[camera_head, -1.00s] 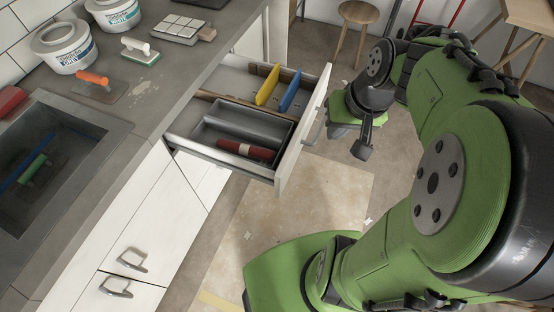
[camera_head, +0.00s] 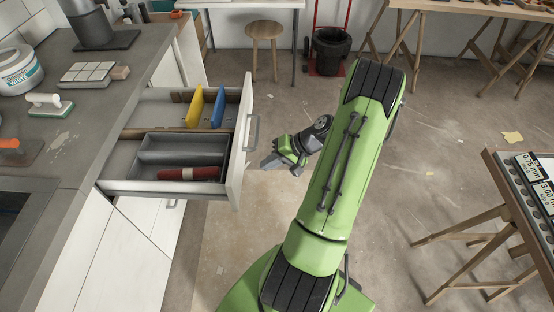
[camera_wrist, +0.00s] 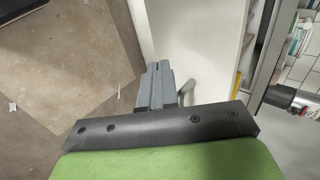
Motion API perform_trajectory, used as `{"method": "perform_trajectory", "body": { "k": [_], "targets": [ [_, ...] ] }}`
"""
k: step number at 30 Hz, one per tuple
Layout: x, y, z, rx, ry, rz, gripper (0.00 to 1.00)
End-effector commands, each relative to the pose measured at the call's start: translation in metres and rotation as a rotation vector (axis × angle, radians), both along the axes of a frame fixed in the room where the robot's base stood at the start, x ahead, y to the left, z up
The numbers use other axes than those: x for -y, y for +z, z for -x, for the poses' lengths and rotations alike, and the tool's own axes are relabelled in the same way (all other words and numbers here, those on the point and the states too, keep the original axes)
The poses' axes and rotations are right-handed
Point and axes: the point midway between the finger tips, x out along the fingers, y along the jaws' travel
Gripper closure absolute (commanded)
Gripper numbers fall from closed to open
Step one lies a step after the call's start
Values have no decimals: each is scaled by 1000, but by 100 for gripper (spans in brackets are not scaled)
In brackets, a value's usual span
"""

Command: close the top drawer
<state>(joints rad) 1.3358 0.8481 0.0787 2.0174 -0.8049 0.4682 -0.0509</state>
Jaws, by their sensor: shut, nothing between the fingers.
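The top drawer (camera_head: 238,160) stands pulled out from the counter, with its white front facing right and a grey handle (camera_head: 252,133) on it. My gripper (camera_head: 268,163) is shut and empty, just to the right of the drawer front in the head view. In the wrist view, my gripper (camera_wrist: 155,68) points along the white drawer front (camera_wrist: 200,40), with the handle (camera_wrist: 187,90) close to its right. I cannot tell whether the fingers touch the front.
A wooden stool (camera_head: 264,35) stands behind. A trestle table (camera_head: 505,190) is at right.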

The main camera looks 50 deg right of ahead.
Motion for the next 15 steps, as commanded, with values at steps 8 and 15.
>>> {"method": "perform_trajectory", "body": {
  "k": [8, 15],
  "targets": [
    [-29, -18, -37, 1, 4, 1, 100],
    [-36, -17, -46, -1, 0, 1, 100]
  ]
}}
